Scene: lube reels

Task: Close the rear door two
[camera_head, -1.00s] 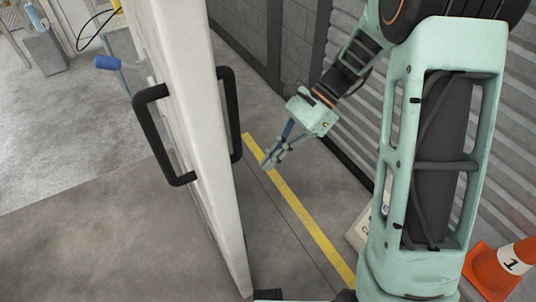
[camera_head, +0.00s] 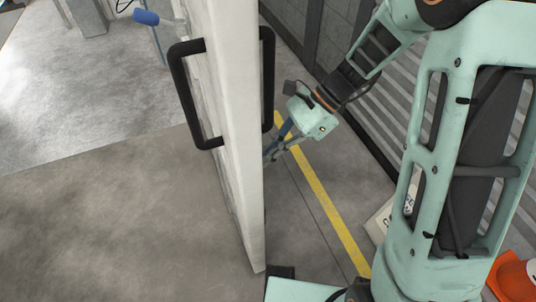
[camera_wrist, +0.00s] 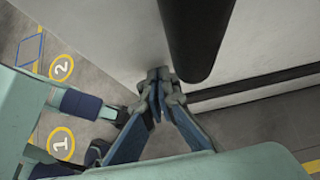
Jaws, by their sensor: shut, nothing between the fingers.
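The white door (camera_head: 235,130) stands open, seen nearly edge-on in the head view. A black bar handle (camera_head: 190,95) is on its left face and another black handle (camera_head: 267,80) is on its right face. My gripper (camera_head: 270,157) is shut and empty at the door's right side, below that handle; its tips are partly hidden by the door edge. In the wrist view my gripper (camera_wrist: 158,80) is close to the white door face (camera_wrist: 120,30), beside the end of the black handle (camera_wrist: 198,40). I cannot tell if it touches.
A yellow floor line (camera_head: 325,200) runs right of the door, along a grey wall. A sign (camera_head: 385,215) and an orange cone (camera_head: 515,278) are by my arm. Yellow floor circles (camera_wrist: 61,67) show in the wrist view.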

